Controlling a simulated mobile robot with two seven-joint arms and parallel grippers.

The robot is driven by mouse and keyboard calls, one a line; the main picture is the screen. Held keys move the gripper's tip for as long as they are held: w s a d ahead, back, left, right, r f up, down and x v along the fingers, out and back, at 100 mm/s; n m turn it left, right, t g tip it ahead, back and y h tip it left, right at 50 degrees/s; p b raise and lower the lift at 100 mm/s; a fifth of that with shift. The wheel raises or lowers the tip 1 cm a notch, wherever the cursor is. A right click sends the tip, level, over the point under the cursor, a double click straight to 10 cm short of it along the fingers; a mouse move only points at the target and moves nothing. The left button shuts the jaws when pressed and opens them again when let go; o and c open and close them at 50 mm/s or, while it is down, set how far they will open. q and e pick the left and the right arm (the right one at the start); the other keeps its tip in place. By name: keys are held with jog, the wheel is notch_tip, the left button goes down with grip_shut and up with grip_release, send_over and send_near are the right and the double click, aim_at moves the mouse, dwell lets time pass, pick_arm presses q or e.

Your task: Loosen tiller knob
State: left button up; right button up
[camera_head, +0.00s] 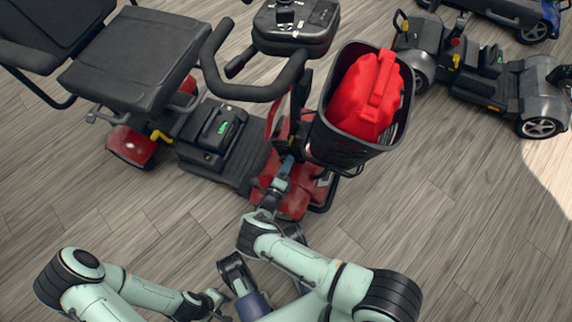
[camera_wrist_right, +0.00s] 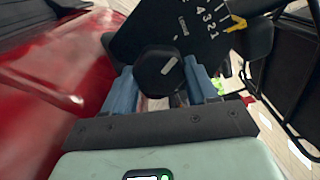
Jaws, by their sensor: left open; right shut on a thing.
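The red scooter's tiller (camera_head: 300,95) rises from the front of its deck, with the handlebar and control head on top. In the right wrist view the tiller knob (camera_wrist_right: 158,72) is black and round with a pale mark. My right gripper (camera_head: 284,168) is low at the tiller's base. Its blue fingers (camera_wrist_right: 160,85) are on either side of the knob, shut on it. A black plate (camera_wrist_right: 190,30) with white numbers and a yellow pointer (camera_wrist_right: 236,23) is just behind the knob. My left gripper (camera_head: 216,298) is open and empty, low over the floor at the bottom.
The scooter's seat (camera_head: 135,65) is at upper left. A grey scooter (camera_head: 475,80) stands at upper right. The wood floor at lower right is clear.

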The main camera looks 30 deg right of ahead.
jog(key=shift+d, duration=0.1)
dwell(0.5)
jog(key=o, duration=1.1)
jog(key=shift+c, duration=0.2)
